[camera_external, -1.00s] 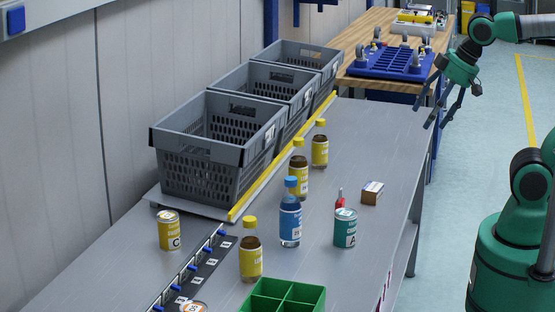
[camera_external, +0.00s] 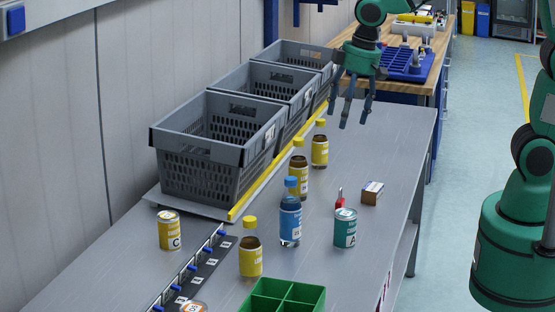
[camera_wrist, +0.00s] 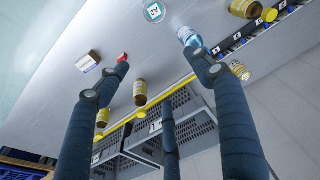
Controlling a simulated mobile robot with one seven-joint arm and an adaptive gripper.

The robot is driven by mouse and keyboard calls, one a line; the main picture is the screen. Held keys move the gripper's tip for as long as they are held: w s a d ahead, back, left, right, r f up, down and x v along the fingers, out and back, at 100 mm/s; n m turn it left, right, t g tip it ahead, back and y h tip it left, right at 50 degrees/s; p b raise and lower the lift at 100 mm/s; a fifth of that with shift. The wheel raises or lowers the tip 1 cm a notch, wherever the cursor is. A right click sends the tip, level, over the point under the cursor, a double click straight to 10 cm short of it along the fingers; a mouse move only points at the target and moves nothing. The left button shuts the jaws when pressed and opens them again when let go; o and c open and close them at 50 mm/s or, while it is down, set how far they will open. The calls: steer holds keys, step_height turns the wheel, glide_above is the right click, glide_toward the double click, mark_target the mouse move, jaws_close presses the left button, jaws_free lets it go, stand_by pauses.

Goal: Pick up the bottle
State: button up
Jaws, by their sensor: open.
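Several bottles stand upright on the grey table. A blue bottle (camera_external: 290,222) with a blue cap stands mid-table; it also shows in the wrist view (camera_wrist: 188,37), partly behind a finger. Three brown bottles have yellow caps and labels: one in front (camera_external: 250,256), one behind the blue bottle (camera_external: 299,178), and one farthest back (camera_external: 320,150). I cannot tell which bottle is meant. My gripper (camera_external: 352,110) is open and empty, above the far part of the table, higher than the farthest bottle and apart from it. Its three fingers also show in the wrist view (camera_wrist: 160,72), spread.
Grey crates (camera_external: 212,160) line the left, behind a yellow rail (camera_external: 262,180). A teal can (camera_external: 345,232), a red-topped object (camera_external: 339,197), a small box (camera_external: 372,193) and a yellow can (camera_external: 169,230) stand around the bottles. A green divided bin (camera_external: 268,300) is in front.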

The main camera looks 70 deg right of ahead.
steer(key=w+a+f+g+p, duration=0.1)
steer(key=w+a+f+p, duration=0.3)
steer(key=w, duration=0.3)
steer(key=g, duration=0.1)
glide_above(291, 190)
steer(key=d, duration=0.2)
steer(key=shift+n, duration=0.3)
steer(key=f, duration=0.7)
steer(key=shift+a+f+p, duration=0.2)
steer(key=shift+a+p, duration=0.05)
steer(key=shift+p, duration=0.15)
steer(key=shift+w+a+f, duration=0.2)
steer(key=shift+f, duration=0.3)
steer(key=shift+f, duration=0.1)
steer(key=shift+f+b, duration=0.4)
steer(key=shift+f, duration=3.75)
steer(key=shift+f, duration=0.1)
steer(key=shift+w+d+f+b, duration=0.1)
steer(key=shift+f+b, duration=0.25)
steer(key=shift+f, duration=2.2)
